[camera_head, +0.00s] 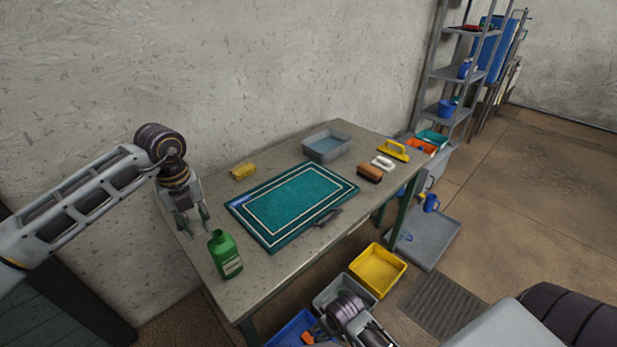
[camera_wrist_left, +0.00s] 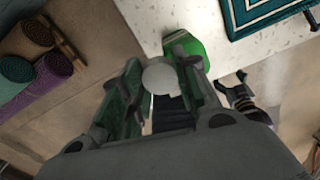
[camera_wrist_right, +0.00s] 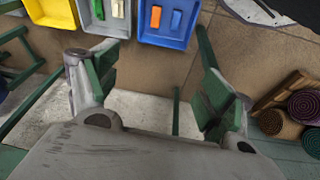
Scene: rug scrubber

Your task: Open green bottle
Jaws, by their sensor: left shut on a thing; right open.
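The green bottle (camera_head: 226,258) stands upright on the near left part of the table, with a pale label on its side and no cap visible on its neck. My left gripper (camera_head: 193,224) is just left of and behind the bottle's top. In the left wrist view it is shut on a round whitish cap (camera_wrist_left: 160,77), and the green bottle (camera_wrist_left: 187,48) shows beyond the cap, partly hidden by the fingers. The cap looks apart from the bottle. My right gripper (camera_wrist_right: 150,80) is open and empty, away from the bottle, past the table's front edge.
On the table (camera_head: 180,238) lie a teal rug (camera_head: 292,203), a yellow sponge (camera_head: 243,171), a grey tub (camera_head: 327,145) and several brushes. Yellow (camera_head: 377,270) and blue (camera_head: 294,328) bins stand on the floor in front. A shelf (camera_head: 448,75) stands at the back right.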

